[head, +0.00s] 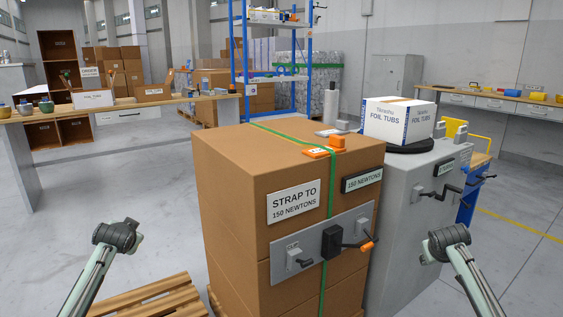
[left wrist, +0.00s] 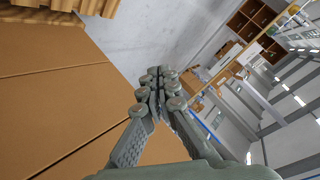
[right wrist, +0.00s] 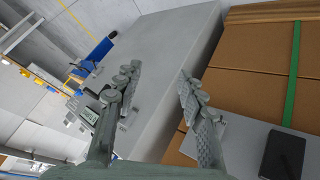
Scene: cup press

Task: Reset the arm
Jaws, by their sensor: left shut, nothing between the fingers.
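My left gripper (left wrist: 159,74) is shut and empty in the left wrist view, close to the brown cartons (left wrist: 45,85). My right gripper (right wrist: 158,73) is open and empty in the right wrist view. Behind its parted fingers is the grey cabinet (right wrist: 165,60). My two arms show at the lower left and lower right of the head view; no fingers can be made out there. The carton stack (head: 235,175) stands between them with a green strap (head: 331,200). On its front, a grey plate (head: 350,218) carries a black box (head: 332,241) and an orange-tipped crank (head: 366,246).
The grey cabinet with cranks stands right of the stack, topped by a white foil tubs box (head: 398,120). A wooden pallet (head: 150,298) lies at the lower left. A long table (head: 120,108) stands behind left, a workbench (head: 480,102) behind right.

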